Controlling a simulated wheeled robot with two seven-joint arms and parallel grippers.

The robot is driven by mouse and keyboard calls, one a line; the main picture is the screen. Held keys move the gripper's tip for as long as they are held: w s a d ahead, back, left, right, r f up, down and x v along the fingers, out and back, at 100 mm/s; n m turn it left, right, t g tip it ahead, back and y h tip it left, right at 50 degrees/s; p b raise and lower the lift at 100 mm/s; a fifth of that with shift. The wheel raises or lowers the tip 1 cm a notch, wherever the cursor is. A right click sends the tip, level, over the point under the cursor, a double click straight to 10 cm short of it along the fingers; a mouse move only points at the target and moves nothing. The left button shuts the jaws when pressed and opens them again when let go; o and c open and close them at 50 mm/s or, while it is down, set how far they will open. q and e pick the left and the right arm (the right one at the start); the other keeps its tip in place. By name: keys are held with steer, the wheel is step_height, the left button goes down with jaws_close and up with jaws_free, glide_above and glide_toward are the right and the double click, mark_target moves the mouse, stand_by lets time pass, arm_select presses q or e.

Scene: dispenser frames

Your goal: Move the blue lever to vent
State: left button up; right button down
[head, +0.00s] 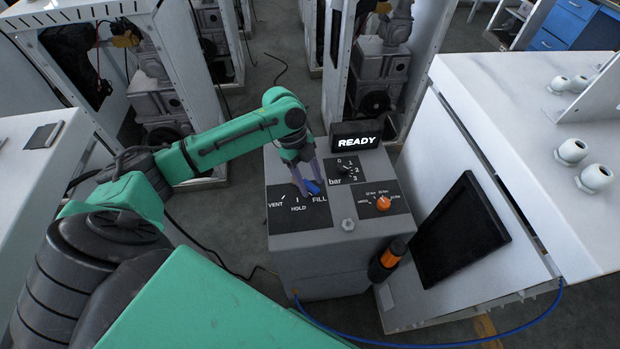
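The blue lever (312,187) sits on a black plate (290,217) marked VENT, HOLD and FILL, on top of a grey dispenser box (320,258). The lever lies on the FILL side of the plate. My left gripper (312,182) points down at it from above. Its two purple-grey fingers stand apart, one on each side of the lever; I cannot see whether either touches it. The fingers hide part of the lever. My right gripper is not in view.
A display (355,141) reading READY stands at the box's back. A bar dial (347,171) and an orange knob (383,203) sit right of the lever. An orange-and-black handle (387,260) is on the box's right side. A white cabinet (460,190) stands close on the right.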

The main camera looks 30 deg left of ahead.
arm_select(q)
steer(key=shift+w+a, duration=0.1)
jaws_close()
stand_by(1.2)
